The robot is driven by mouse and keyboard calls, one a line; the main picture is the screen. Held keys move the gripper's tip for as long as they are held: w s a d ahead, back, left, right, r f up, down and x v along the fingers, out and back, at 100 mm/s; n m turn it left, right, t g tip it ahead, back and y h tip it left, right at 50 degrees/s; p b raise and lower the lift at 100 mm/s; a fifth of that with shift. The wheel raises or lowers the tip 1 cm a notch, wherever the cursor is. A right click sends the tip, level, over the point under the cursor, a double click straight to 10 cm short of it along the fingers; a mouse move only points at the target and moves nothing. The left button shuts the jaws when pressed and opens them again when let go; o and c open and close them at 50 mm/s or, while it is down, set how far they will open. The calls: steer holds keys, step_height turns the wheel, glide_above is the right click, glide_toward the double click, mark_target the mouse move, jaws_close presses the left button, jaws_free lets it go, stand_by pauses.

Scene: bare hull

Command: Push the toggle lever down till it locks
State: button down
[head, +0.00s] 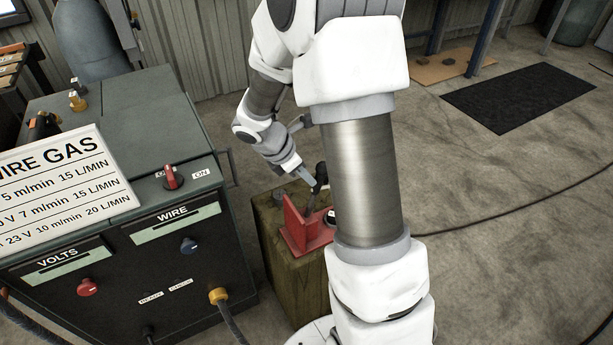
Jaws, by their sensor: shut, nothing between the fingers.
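A toggle lever with a dark grip (321,173) stands roughly upright at a red metal fixture (296,228) on top of a wooden block (283,277). My gripper (308,181) is shut and empty, pointing down and to the right. Its tip is close to the left of the lever's upper end; I cannot tell whether they touch. My own arm hides the right side of the fixture and whatever lies behind it.
A dark welding machine (165,262) with knobs stands left of the block, with a white settings sign (62,185) on it. A black mat (518,97) lies at the far right. A cable (500,222) crosses the otherwise open concrete floor at right.

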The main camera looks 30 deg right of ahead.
steer(key=shift+d+r, duration=0.1)
steer(key=d+p, duration=0.1)
steer(key=p, duration=0.1)
steer(key=y+p, duration=0.1)
steer(key=p, duration=0.1)
steer(key=shift+d+r, duration=0.25)
steer(key=shift+d, duration=0.1)
steer(key=d+y+p, duration=0.1)
steer(key=p, duration=0.2)
steer(key=shift+d+p, duration=0.15)
steer(key=shift+p, duration=0.2)
steer(key=d+f+y, duration=1)
steer(key=d+f, duration=0.1)
steer(key=f, duration=0.1)
steer(key=shift+w+d, duration=0.2)
steer(key=shift+w, duration=0.05)
steer(key=shift+s+f+b, duration=0.1)
steer(key=shift+f+b, duration=0.1)
steer(key=shift+b, duration=0.1)
steer(key=shift+r, duration=0.15)
